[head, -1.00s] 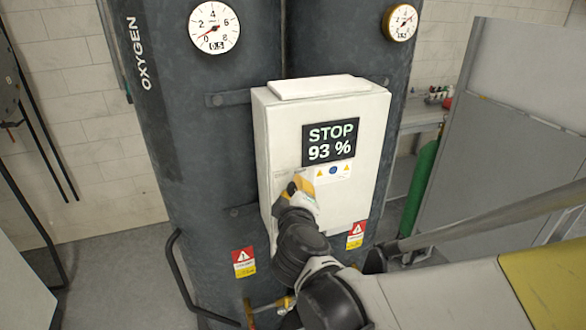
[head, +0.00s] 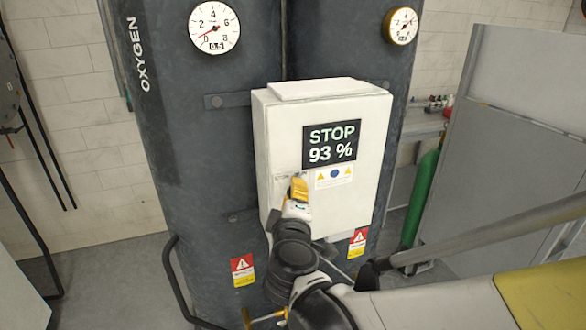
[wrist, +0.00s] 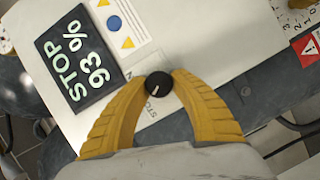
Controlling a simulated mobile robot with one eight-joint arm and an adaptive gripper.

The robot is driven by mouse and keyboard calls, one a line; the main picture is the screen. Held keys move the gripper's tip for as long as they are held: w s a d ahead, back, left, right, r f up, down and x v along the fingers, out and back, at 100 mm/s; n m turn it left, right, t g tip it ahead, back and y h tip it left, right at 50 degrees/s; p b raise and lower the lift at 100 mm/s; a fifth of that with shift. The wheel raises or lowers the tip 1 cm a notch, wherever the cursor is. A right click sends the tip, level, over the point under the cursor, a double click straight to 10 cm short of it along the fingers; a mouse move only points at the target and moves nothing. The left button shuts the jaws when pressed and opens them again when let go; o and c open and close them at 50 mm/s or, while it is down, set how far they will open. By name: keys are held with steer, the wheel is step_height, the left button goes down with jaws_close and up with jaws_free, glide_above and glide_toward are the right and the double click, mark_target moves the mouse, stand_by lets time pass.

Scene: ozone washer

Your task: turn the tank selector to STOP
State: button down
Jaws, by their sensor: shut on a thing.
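The tank selector is a small round black knob (wrist: 158,84) with a white pointer line, on the front of a white control box (head: 277,150). In the wrist view my gripper (wrist: 159,84) has its two yellow fingers closed on the knob, one on each side. In the head view my gripper (head: 299,187) is at the lower left of the box front and hides the knob. The display (head: 330,144) reads "STOP 93 %". Printed labels sit beside the knob, partly covered by the fingers, and I cannot read all of them.
Two dark grey tanks (head: 180,130) stand behind the box, with round gauges (head: 214,27) on top. A black handrail (head: 178,280) is at the lower left. A grey panel (head: 500,130) and a green cylinder (head: 420,195) stand at the right.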

steer(key=c, duration=1.1)
jaws_free()
steer(key=shift+o, duration=0.2)
steer(key=shift+s, duration=0.1)
steer(key=s+r, duration=0.1)
steer(key=s, duration=1)
steer(key=shift+s+r, duration=0.3)
steer(key=shift+s, duration=0.1)
steer(key=shift+a, duration=0.1)
